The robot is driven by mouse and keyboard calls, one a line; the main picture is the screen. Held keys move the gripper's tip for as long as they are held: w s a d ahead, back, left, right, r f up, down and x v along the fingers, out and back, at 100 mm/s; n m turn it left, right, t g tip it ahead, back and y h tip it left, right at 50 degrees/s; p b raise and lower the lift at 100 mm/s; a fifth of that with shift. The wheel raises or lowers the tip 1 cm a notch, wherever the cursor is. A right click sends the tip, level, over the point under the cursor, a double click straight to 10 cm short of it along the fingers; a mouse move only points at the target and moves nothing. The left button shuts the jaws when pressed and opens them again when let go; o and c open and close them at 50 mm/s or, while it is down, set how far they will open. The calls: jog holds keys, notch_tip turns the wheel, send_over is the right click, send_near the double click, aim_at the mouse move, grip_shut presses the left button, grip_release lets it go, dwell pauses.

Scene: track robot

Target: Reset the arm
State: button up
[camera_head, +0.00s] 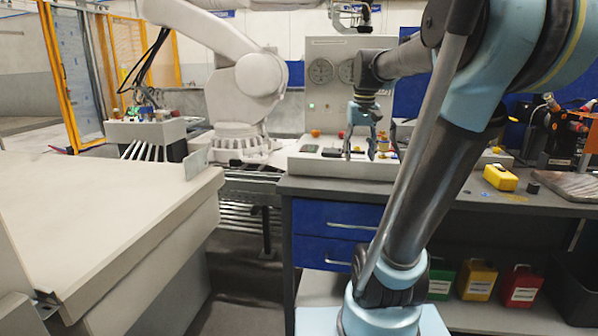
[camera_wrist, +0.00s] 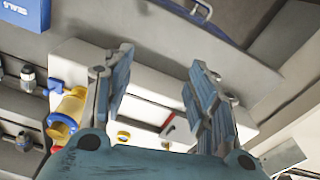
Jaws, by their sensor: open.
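My gripper (camera_head: 360,148) hangs from my blue and grey arm, pointing down over the white tray-like panel (camera_head: 335,168) on the workbench. In the wrist view its two ribbed fingers (camera_wrist: 160,62) stand apart with nothing between them. The panel (camera_wrist: 78,58) lies beyond the fingers there, with a yellow cylinder (camera_wrist: 70,108) with blue ends to their left. My arm reaches forward, crossing the right half of the head view. Whether the fingers touch the panel cannot be told.
A grey workbench (camera_head: 440,197) with blue drawers (camera_head: 325,225) stands ahead. A yellow case (camera_head: 500,177) lies on its right part. A white robot arm (camera_head: 258,75) stands behind. A large pale table (camera_head: 90,215) fills the left. Coloured boxes (camera_head: 478,280) stand below. Floor shows between table and bench.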

jog(key=s+f+t, duration=0.1)
jog(key=s+f, duration=1.7)
jog(key=f, duration=0.4)
jog(key=shift+s, duration=0.35)
jog(key=shift+w+f, duration=0.25)
jog(key=shift+w, duration=0.2)
dwell(1.2)
